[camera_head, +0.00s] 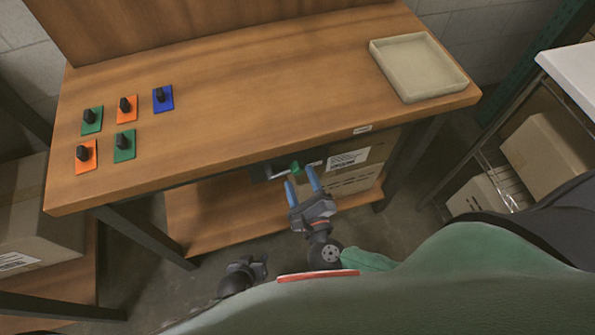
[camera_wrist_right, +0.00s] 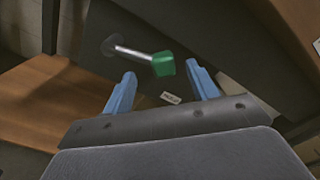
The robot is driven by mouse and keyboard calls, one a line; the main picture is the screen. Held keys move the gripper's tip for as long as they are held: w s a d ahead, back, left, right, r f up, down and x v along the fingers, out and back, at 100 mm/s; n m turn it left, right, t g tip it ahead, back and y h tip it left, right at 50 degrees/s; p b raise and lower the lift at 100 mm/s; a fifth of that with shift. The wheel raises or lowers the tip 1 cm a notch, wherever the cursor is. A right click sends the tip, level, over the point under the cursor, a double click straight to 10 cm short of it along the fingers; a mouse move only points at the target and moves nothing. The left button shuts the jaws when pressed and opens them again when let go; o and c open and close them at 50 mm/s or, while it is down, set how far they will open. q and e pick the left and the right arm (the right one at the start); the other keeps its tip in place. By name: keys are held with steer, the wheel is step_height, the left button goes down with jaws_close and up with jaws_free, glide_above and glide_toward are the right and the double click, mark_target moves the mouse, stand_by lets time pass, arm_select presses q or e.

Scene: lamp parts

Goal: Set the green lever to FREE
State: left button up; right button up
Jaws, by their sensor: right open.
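The green lever (camera_head: 297,168) sits under the front edge of the workbench, on a dark box mounted there. In the right wrist view it is a metal rod with a green knob (camera_wrist_right: 163,64) at its right end, and a small label (camera_wrist_right: 171,98) lies beside it, too small to read. My right gripper (camera_head: 302,180) has blue fingers, is open, and has the knob ahead of and between its fingertips (camera_wrist_right: 161,76); I cannot tell whether they touch it. My left gripper (camera_head: 256,267) is low and to the left, dark and small; its jaws cannot be made out.
On the wooden workbench (camera_head: 240,100) several green, orange and blue plates with black knobs stand at the left. An empty beige tray (camera_head: 425,65) sits at the right. Below is a lower shelf (camera_head: 215,215) with a cardboard box (camera_head: 365,165). A wire rack stands at the right.

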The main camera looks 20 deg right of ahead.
steer(key=shift+w, duration=1.4)
jaws_close()
